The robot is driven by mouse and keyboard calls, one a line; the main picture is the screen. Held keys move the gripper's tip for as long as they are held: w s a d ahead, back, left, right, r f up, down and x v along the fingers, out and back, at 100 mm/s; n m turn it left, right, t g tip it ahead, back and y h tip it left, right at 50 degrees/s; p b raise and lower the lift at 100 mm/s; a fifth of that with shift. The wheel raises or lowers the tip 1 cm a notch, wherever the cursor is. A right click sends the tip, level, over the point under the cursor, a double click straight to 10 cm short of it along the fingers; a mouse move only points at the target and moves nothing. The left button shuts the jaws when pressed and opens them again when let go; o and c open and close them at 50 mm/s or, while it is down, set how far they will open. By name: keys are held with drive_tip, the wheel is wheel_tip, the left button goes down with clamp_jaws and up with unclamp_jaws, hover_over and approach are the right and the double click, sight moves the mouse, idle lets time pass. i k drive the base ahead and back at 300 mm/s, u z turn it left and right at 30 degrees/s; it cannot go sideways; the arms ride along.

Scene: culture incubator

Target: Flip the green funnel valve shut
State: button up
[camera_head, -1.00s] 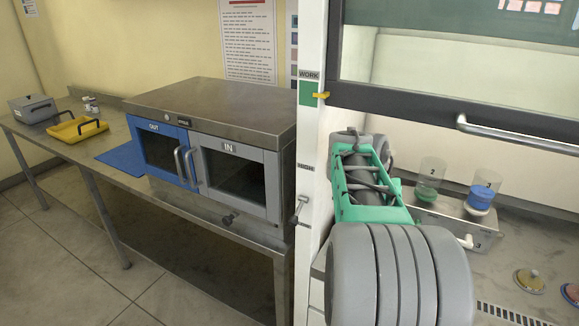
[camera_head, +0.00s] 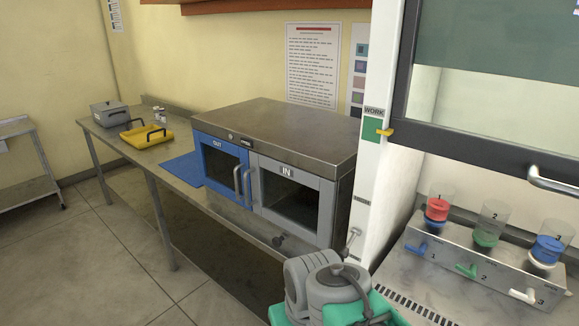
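The green funnel (camera_head: 488,232) is a clear cup with a green base, in the middle of the row on the metal manifold (camera_head: 470,248) at right. Below it, the green valve handle (camera_head: 466,270) sticks out from the manifold's front face and looks slightly tilted. Whether that valve is open or shut I cannot tell. Part of my arm shows at the bottom centre, left of the manifold and apart from it in the picture. My gripper's fingers are not visible.
A red funnel (camera_head: 437,209) with a blue handle (camera_head: 415,248) and a blue funnel (camera_head: 549,245) with a white handle (camera_head: 522,295) flank the green one. The raised sash (camera_head: 500,147) hangs above. An incubator (camera_head: 280,140) stands left on the bench.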

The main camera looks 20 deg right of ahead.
sight(472, 273)
drive_tip(key=u, duration=0.9)
drive_tip(key=k, duration=0.95)
drive_tip(key=z, duration=0.55)
drive_tip(key=i, duration=0.5)
drive_tip(key=z, duration=0.05)
